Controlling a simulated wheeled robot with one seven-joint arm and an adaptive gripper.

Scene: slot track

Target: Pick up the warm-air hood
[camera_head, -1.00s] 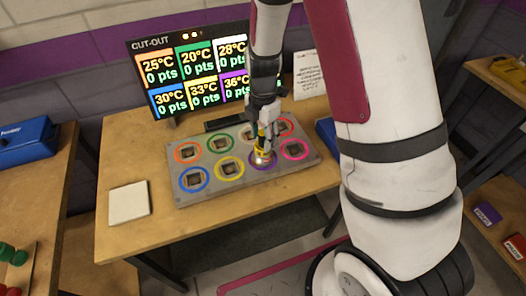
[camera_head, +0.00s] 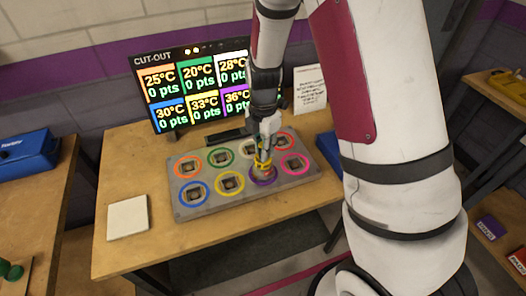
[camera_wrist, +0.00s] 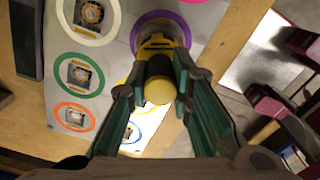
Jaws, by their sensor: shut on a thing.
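The warm-air hood (camera_head: 264,164) is a small upright piece with yellow and dark parts and a pale base, at the purple-ringed slot of the grey board (camera_head: 215,208). In the wrist view the hood (camera_wrist: 160,88) shows a dark handle with a yellow end, above a yellow collar and clear lower part over the purple ring (camera_wrist: 186,22). My gripper (camera_head: 265,146) is shut on the handle from above; its green-padded fingers (camera_wrist: 158,92) lie on both sides of it. I cannot tell whether the hood's base touches the board.
The board has several other coloured rings around square slots. A lit score screen (camera_head: 195,88) stands behind it. A white square tile (camera_head: 128,218) lies at the left of the wooden table (camera_head: 125,170). A blue case (camera_head: 330,150) sits right of the board, beside my arm.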

